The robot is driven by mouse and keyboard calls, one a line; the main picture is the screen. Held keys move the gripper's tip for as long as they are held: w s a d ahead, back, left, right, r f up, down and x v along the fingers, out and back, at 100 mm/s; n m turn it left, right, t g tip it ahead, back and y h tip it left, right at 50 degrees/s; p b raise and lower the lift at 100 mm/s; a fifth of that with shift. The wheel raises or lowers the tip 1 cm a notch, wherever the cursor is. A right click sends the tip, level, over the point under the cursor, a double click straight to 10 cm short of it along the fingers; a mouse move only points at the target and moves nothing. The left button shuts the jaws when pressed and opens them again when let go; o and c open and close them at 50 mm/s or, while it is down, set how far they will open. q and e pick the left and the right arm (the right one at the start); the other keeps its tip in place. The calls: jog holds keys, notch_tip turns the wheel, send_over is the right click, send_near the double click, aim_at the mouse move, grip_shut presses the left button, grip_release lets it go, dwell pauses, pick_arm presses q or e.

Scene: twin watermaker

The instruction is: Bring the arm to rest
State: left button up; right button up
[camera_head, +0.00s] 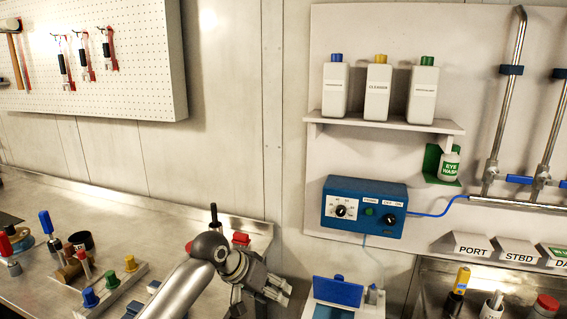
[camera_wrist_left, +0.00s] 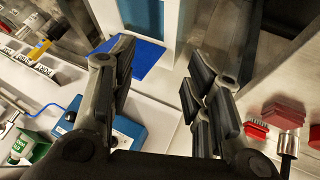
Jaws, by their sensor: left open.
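My left gripper (camera_head: 268,289) is at the lower middle of the head view, by the right end of the metal workbench. Its arm comes up from the bottom edge. In the left wrist view the left gripper (camera_wrist_left: 160,82) is spread open, with nothing between its fingers. The blue lid (camera_head: 338,291) of a white box stands to the right of the gripper in the head view. The blue lid (camera_wrist_left: 138,58) also shows beyond the fingers in the wrist view. My right gripper is not in view.
A metal workbench (camera_head: 130,215) at left carries several knobs, caps and tools. A blue control box (camera_head: 364,207) is on the wall panel, below a shelf (camera_head: 385,124) with three bottles. Red blocks (camera_wrist_left: 284,112) lie near the gripper's right finger. Pipes (camera_head: 508,95) run at far right.

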pick_arm(q)
jog(key=s+a+f+y, duration=0.1)
jog(key=s+a+f, duration=0.2)
jog(key=s+f, duration=1.25)
jog(key=s+a+n+y, duration=0.25)
jog(key=s+a, duration=0.45)
jog(key=s, duration=0.4)
jog(key=s+a+n+y, duration=0.1)
jog(key=s+a+y, duration=0.2)
jog(key=s+a, duration=0.6)
notch_tip(320, 180, down, 26)
jog(key=s+d+g+b, duration=0.1)
jog(key=s+d+g, duration=0.1)
jog(key=s, duration=0.1)
jog(key=s+a+f+g+b, duration=0.1)
jog(key=s+a+f, duration=0.2)
jog(key=s+f, duration=1.4)
jog(key=shift+f+m, duration=0.45)
jog(key=shift+f, duration=0.2)
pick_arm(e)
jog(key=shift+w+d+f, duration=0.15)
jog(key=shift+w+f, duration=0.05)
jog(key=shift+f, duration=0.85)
